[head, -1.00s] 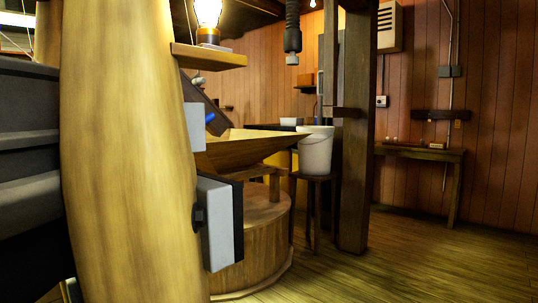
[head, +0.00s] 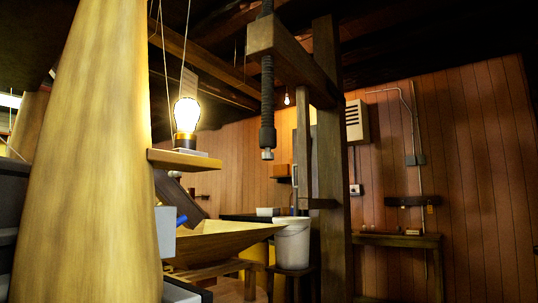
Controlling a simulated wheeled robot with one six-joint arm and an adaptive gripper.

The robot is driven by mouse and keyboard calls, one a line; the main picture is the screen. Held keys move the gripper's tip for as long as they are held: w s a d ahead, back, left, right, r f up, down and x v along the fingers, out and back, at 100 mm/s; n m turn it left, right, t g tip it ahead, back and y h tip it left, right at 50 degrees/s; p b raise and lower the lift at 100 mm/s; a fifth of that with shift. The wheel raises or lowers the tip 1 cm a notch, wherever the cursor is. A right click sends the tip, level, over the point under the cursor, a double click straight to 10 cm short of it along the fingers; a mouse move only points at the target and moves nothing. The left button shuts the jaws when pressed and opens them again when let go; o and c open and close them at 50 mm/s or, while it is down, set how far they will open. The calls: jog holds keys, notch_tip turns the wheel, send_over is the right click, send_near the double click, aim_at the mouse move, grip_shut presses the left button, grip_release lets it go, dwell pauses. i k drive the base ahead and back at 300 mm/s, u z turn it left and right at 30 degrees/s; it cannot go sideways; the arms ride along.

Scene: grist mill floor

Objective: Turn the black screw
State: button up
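A black screw (head: 267,95) hangs upright in the head view, right of the lit lamp. Its threaded shaft runs down from a wooden beam (head: 290,58) and ends in a thicker dark collar with a small pale metal tip. It hangs clear above the white bucket and the wooden hopper. My gripper is not in view, so nothing shows of its state or of any contact with the screw.
A large pale wooden post (head: 90,160) blocks the left side. A lit lamp (head: 186,118) stands on a small shelf. Below are a wooden hopper (head: 225,240) and a white bucket (head: 292,245) on a stool. A dark post (head: 333,180) rises behind. A table (head: 400,240) stands at right.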

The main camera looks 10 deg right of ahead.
aim_at(267, 132)
jog(key=z, duration=0.4)
jog(key=i, duration=1.2)
jog(key=z, duration=0.25)
jog(key=i, duration=1.65)
jog(key=u, duration=0.5)
